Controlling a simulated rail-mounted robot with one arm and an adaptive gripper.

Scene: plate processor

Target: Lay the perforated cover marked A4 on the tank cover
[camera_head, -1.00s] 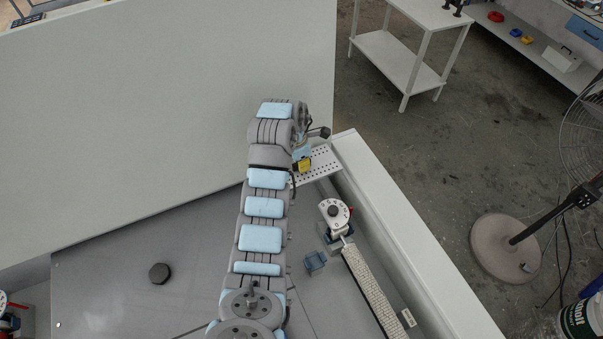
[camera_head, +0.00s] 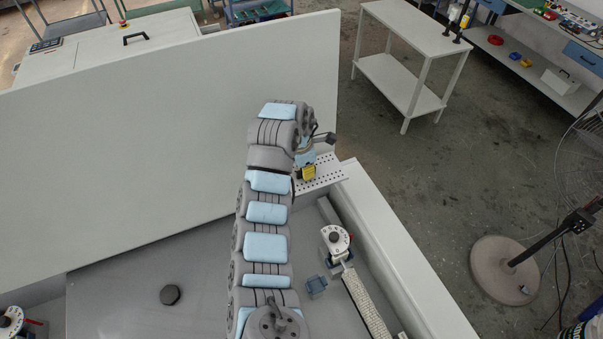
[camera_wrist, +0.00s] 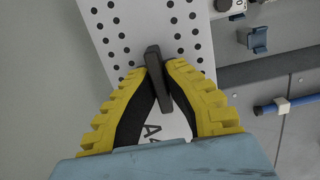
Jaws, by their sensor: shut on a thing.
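The perforated cover (camera_head: 325,171) is a pale plate with rows of round holes. In the head view it is at the far end of my arm, near the right-hand rim of the machine. My gripper (camera_wrist: 158,62) has yellow and black fingers and is shut on the dark bar handle in the middle of the cover (camera_wrist: 195,40). An "A" shows on the cover between the fingers, and the rest of the mark is partly hidden. In the head view my gripper (camera_head: 307,172) is largely behind my arm. I cannot tell for sure which surface is the tank cover.
A large pale panel (camera_head: 150,150) stands along the left. The grey machine floor (camera_head: 130,310) carries a black round knob (camera_head: 170,295).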

